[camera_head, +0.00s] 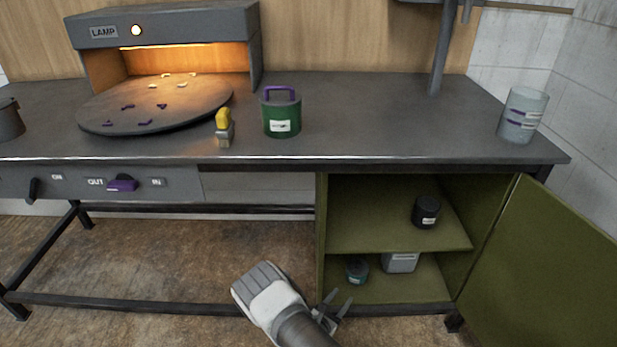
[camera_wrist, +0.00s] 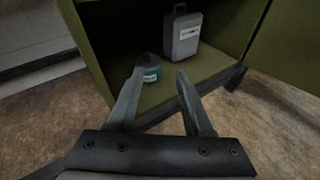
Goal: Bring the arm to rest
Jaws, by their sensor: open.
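My gripper (camera_head: 338,304) is low in front of the open green cabinet (camera_head: 398,246), near its bottom shelf. In the wrist view its two fingers (camera_wrist: 158,92) are spread apart with nothing held between them. A small dark teal canister (camera_wrist: 150,72) stands on the bottom shelf beyond the fingertips, apart from them. A grey jug-like container (camera_wrist: 183,38) stands on the same shelf, to the right of the canister. My forearm comes in from the bottom of the head view.
The cabinet door (camera_head: 555,270) hangs open at right. A black jar (camera_head: 426,211) stands on the middle shelf. The bench top (camera_head: 370,110) holds a lamp housing (camera_head: 165,25), a round plate (camera_head: 155,103), a green lidded can (camera_head: 281,114), a yellow-topped item (camera_head: 224,127) and a translucent cup (camera_head: 522,115).

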